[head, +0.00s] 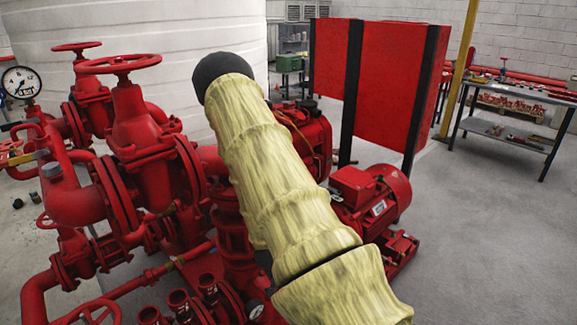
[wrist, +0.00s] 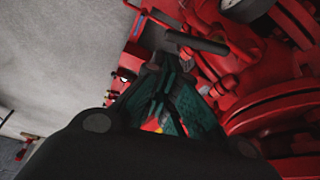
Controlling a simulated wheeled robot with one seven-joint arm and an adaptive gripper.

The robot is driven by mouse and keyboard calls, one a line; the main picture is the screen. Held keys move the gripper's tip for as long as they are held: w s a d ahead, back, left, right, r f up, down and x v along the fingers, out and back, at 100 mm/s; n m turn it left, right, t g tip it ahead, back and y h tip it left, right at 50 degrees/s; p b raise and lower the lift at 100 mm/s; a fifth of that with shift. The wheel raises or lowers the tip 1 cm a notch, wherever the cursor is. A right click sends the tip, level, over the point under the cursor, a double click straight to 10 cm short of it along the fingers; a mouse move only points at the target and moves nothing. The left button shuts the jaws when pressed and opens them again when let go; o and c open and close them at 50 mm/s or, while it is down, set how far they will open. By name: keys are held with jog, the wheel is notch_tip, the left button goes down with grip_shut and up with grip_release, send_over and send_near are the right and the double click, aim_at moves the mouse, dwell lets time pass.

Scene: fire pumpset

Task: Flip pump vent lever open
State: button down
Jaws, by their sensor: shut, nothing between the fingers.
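My gripper (wrist: 168,68) shows in the wrist view, with dark fingers and teal inner pads closed together at the tips. A dark grey bar (wrist: 198,43), which looks like the vent lever, lies just beyond the fingertips, slanting slightly down to the right. I cannot tell whether the fingertips touch it, or how far it is turned. Red pump parts (wrist: 262,75) surround it on the right. In the head view my yellow-covered arm reaches into the red pumpset (head: 135,145) and hides my gripper and the lever.
Red valves with handwheels (head: 118,64) and a pressure gauge (head: 20,82) stand at the left. A red motor (head: 378,193) sits right of my arm. A red cabinet (head: 388,85) and a workbench (head: 515,125) stand behind. The grey floor (head: 480,240) at the right is clear.

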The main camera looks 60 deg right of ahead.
jog(key=p+v, duration=0.5)
jog(key=v, duration=0.2)
jog(key=shift+r, duration=0.1)
dwell(0.5)
jog(key=s+a+f+n+y, duration=0.1)
jog(key=s+a+f+n, duration=0.2)
jog(key=a+n, duration=0.3)
jog(key=s+a+f+n+y, duration=0.1)
jog(key=s+a+n, duration=0.5)
jog(key=a, duration=1.1)
jog(key=s+a+f+n+y, duration=0.1)
jog(key=s+a+f+n, duration=0.3)
jog(key=a, duration=0.8)
jog(key=shift+s+a+f+n+y, duration=0.2)
jog(key=shift+f+n+y, duration=0.2)
jog(key=shift+n, duration=0.7)
jog(key=shift+s+d, duration=0.1)
